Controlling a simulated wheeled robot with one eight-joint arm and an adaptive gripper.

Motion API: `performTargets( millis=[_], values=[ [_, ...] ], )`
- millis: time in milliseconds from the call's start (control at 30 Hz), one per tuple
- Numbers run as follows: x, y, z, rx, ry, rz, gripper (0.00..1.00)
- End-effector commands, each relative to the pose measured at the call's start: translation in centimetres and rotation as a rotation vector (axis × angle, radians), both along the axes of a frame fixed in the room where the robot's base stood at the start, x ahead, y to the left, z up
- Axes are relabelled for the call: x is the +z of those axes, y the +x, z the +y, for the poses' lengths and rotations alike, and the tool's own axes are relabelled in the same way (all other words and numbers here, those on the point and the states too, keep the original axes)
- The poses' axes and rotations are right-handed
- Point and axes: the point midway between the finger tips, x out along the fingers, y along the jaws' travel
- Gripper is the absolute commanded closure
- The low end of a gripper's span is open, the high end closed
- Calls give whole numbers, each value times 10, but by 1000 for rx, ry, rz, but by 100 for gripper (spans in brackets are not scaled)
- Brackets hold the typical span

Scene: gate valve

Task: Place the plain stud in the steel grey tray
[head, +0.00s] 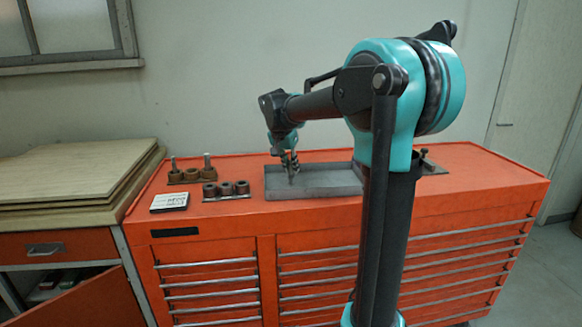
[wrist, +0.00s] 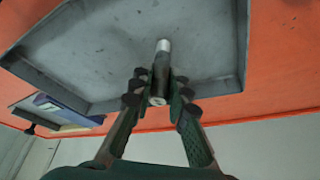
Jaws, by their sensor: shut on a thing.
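The steel grey tray (head: 325,182) is a shallow rectangular tray on the orange cabinet top. Its floor fills much of the wrist view (wrist: 110,50). My gripper (head: 287,164) is over the left part of the tray in the head view. In the wrist view my gripper (wrist: 160,84) is shut on the plain stud (wrist: 161,70), a dark rod with a pale tip pointing at the tray floor. The stud shows small and roughly upright below the fingers in the head view (head: 291,179). I cannot tell whether its tip touches the floor.
Left of the tray stand a strip with several dark rings (head: 226,189) and a rack with upright pieces (head: 190,171). A small labelled pad (head: 170,202) lies near the front left. Another holder (head: 430,166) is partly behind my arm. Stacked boards (head: 75,170) lie further left.

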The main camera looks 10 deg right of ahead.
Motion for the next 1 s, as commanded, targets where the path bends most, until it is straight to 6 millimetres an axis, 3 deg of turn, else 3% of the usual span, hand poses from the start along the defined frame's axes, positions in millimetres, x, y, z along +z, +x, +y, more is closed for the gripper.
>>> performTargets(
  millis=[200,233,400,767,1000],
  values=[
    [-2,0,0,0,0,0,100],
    [-2,0,0,0,0,0,82],
    [-2,0,0,0,0,0,64],
    [3,-1,1,0,0,0,64],
    [39,-13,10,2,-1,0,64]
  ],
)
